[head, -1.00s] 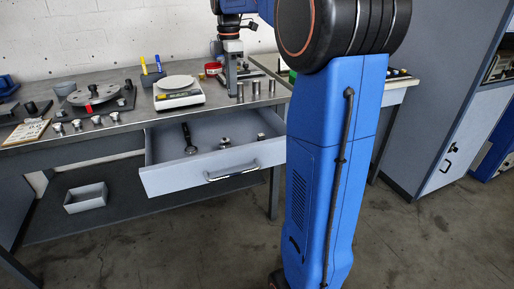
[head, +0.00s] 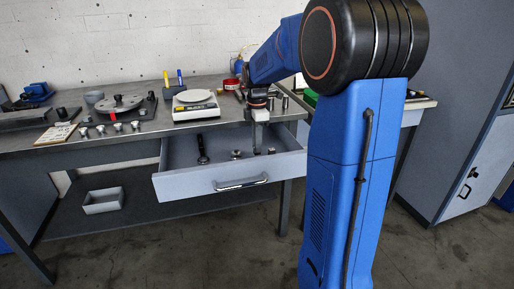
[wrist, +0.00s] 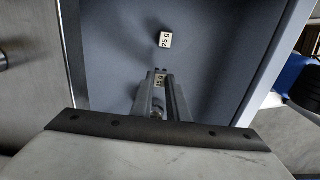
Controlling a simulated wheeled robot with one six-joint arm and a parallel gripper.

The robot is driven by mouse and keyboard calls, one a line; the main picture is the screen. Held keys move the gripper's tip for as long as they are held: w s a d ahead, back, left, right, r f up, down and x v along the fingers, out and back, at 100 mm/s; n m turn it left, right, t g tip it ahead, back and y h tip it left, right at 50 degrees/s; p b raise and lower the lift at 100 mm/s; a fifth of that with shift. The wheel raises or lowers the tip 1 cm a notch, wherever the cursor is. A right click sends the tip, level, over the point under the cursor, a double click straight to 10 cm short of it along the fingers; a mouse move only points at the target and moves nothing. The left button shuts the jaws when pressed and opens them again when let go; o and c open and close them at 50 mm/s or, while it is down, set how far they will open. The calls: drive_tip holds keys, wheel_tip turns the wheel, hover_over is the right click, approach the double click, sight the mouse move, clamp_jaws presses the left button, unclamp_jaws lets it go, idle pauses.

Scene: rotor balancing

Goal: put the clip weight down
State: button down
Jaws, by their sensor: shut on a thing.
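My gripper (head: 256,150) reaches down into the open drawer and is shut on the clip weight. In the wrist view, the clip weight (wrist: 160,78) is a small pale labelled piece between the fingertips (wrist: 160,85); its label is too small to read surely. The fingers hide part of it, and I cannot tell whether it touches the drawer floor. The open drawer (head: 185,186) is grey with a bar handle. A small block marked 25 g (wrist: 165,40) lies on the drawer floor ahead of the fingertips.
A dark long-handled tool (head: 203,150) and a small metal knob (head: 236,155) lie in the drawer, left of my gripper. The bench top carries a scale (head: 196,106), a rotor fixture (head: 119,106) and several metal knobs. A grey bin (head: 103,201) sits on the lower shelf.

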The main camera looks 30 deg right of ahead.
drive_tip(key=shift+f, duration=0.85)
drive_tip(key=shift+f, duration=0.1)
drive_tip(key=c, duration=1.7)
unclamp_jaws()
wheel_tip(320, 180, up, 11)
drive_tip(key=s+a+r+m+t, duration=0.1)
drive_tip(key=s+a+r+m, duration=0.15)
drive_tip(key=s+a, duration=0.45)
drive_tip(key=s+a+f+m+t, duration=0.1)
drive_tip(key=s+a+f+m, duration=0.2)
drive_tip(key=s, duration=0.4)
drive_tip(key=s+a+f+m+t, duration=0.1)
drive_tip(key=s+a+f+m, duration=0.2)
drive_tip(key=s+f+m, duration=0.2)
drive_tip(key=s+a+f+m+t, duration=0.1)
drive_tip(key=s+a+f+m, duration=0.2)
drive_tip(key=s, duration=0.8)
drive_tip(key=shift+s+f+m+t, duration=0.1)
drive_tip(key=shift+f+m+t, duration=0.35)
drive_tip(key=shift+m, duration=0.2)
drive_tip(key=shift+d, duration=0.1)
